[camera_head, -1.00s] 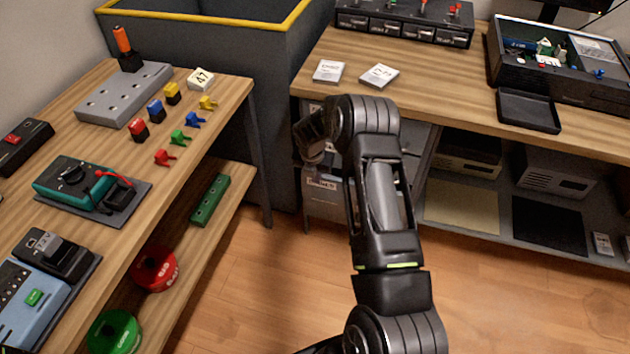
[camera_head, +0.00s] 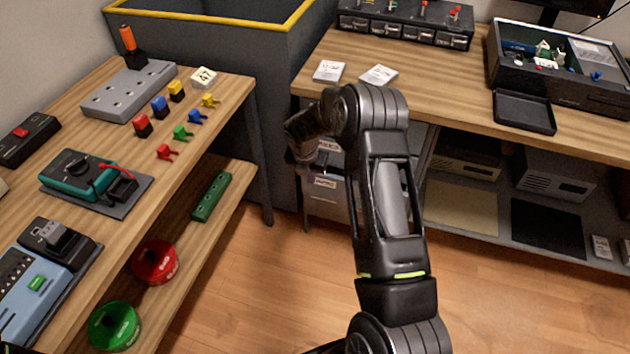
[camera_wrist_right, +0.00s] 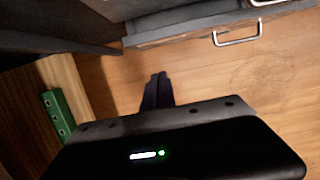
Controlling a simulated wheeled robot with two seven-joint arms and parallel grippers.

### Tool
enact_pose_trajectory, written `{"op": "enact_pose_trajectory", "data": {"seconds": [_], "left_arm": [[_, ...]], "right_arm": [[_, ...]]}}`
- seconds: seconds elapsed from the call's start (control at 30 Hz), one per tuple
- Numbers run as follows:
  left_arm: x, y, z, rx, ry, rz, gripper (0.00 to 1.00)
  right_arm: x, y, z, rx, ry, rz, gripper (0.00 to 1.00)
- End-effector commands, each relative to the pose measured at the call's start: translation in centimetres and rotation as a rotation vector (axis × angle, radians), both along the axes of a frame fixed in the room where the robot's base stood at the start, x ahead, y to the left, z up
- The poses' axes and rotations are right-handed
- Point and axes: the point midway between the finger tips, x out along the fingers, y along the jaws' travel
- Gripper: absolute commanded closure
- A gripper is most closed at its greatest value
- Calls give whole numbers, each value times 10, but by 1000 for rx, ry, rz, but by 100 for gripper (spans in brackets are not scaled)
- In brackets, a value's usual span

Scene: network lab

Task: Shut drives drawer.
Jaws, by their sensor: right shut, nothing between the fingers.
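The drawer cabinet (camera_head: 327,206) stands under the left end of the right-hand bench. A labelled drawer front (camera_head: 324,183) shows below my right wrist; its label is too small to read surely. In the right wrist view a grey drawer front with a metal handle (camera_wrist_right: 237,42) lies at the top right. I cannot tell which drawer is the drives drawer or how far it stands out. My right gripper (camera_wrist_right: 160,78) is shut and empty, apart from the handle and to its left in that view. In the head view my wrist hides part of the cabinet. My left gripper is not in view.
A dark bin (camera_head: 262,70) with a yellow rim stands left of the cabinet. The left bench (camera_head: 215,115) holds a multimeter and small coloured parts; a green strip (camera_head: 211,197) lies on its lower shelf. The floor (camera_head: 270,285) between the benches is clear.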

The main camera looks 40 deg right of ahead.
Motion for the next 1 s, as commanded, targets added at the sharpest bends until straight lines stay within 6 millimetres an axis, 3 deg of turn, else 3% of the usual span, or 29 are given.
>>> {"op": "enact_pose_trajectory", "data": {"seconds": [0.1,0.3,0.77,0.87,0.93,1.0], "left_arm": [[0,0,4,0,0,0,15],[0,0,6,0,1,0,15],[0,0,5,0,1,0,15],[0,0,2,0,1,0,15],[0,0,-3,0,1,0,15],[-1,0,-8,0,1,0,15]], "right_arm": [[-3,5,27,0,-2,0,100],[-8,11,51,1,1,1,100],[-6,15,55,2,0,8,100],[0,35,47,6,6,44,100],[-4,60,25,6,46,92,100],[-26,84,-11,-32,141,197,100]]}}
